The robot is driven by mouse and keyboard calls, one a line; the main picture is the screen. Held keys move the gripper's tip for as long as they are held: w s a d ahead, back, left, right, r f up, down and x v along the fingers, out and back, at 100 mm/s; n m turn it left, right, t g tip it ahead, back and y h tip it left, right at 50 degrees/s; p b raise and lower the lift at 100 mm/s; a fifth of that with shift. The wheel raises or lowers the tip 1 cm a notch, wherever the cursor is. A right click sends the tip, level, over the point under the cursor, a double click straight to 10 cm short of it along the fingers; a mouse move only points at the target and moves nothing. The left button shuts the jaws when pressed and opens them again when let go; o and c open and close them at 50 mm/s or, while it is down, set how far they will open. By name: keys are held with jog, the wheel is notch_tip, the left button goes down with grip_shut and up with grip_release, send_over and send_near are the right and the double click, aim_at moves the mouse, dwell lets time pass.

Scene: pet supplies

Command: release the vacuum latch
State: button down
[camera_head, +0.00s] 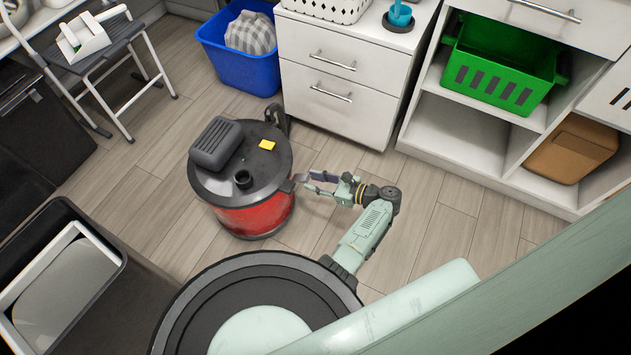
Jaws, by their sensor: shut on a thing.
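The vacuum (250,212) stands upright on the floor in the middle of the head view. It has a red drum and a dark lid (222,180) with a grey motor cover and a yellow label. My gripper (307,182) is at the drum's right side, level with the lid's edge, with its fingertips at the rim. It is shut on a small part there, which looks like the vacuum latch (299,178). The latch is tiny in this view and partly covered by the fingers, so its exact position is unclear.
A blue bin (240,72) with a checked cloth stands behind the vacuum. White drawers (335,95) and an open shelf with a green crate (500,75) are behind and right. A step stool (105,60) stands back left. Floor around the vacuum is mostly clear.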

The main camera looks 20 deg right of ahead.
jog(key=c, duration=1.2)
grip_release()
jog(key=shift+c, duration=0.2)
jog(key=v, duration=1.2)
